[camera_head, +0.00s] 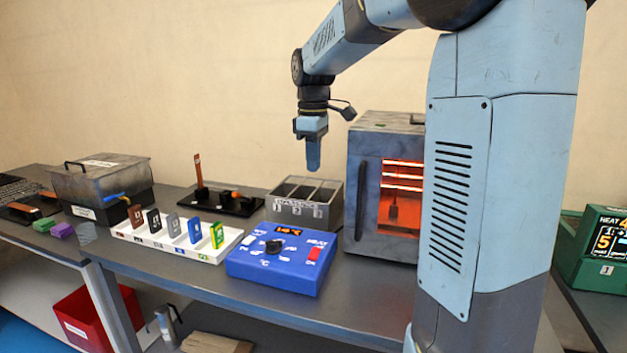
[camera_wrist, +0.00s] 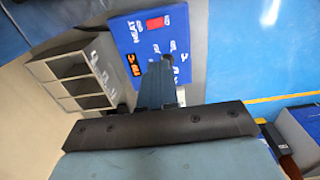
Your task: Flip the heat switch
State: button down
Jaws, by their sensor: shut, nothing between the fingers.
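The blue control box (camera_head: 280,262) stands on the bench near its front edge. It has a black dial (camera_head: 273,246), a small orange-lit display (camera_head: 288,231) and a red heat switch (camera_head: 314,254) on its right side below the HEAT label. In the wrist view the red switch (camera_wrist: 157,23) shows near the top of the blue box. My gripper (camera_head: 313,165) is shut and empty, pointing down above and behind the box, apart from it. In the wrist view my gripper (camera_wrist: 158,72) covers part of the box's face, including the dial area. I cannot tell which way the switch is set.
A grey oven (camera_head: 364,185) with a glowing orange window stands right behind the box. A grey three-slot bin (camera_head: 300,214) is behind it. A white rack (camera_head: 172,247) with coloured tags lies to the left. The space above the box is clear.

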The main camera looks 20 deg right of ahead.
jog(key=shift+s+a+r, duration=0.1)
jog(key=shift+r, duration=0.85)
jog(key=shift+s+a+r, duration=0.1)
jog(key=shift+r, duration=0.8)
jog(key=s+f+m+t, duration=0.2)
jog(key=s+m, duration=0.3)
jog(key=s, duration=0.7)
jog(key=s+f+m+t, duration=0.3)
jog(key=s+f+m, duration=0.2)
jog(key=s, duration=0.8)
jog(key=shift+s+d+m+t, duration=0.2)
jog(key=shift+d+m+t, duration=0.1)
jog(key=shift+d+m, duration=0.15)
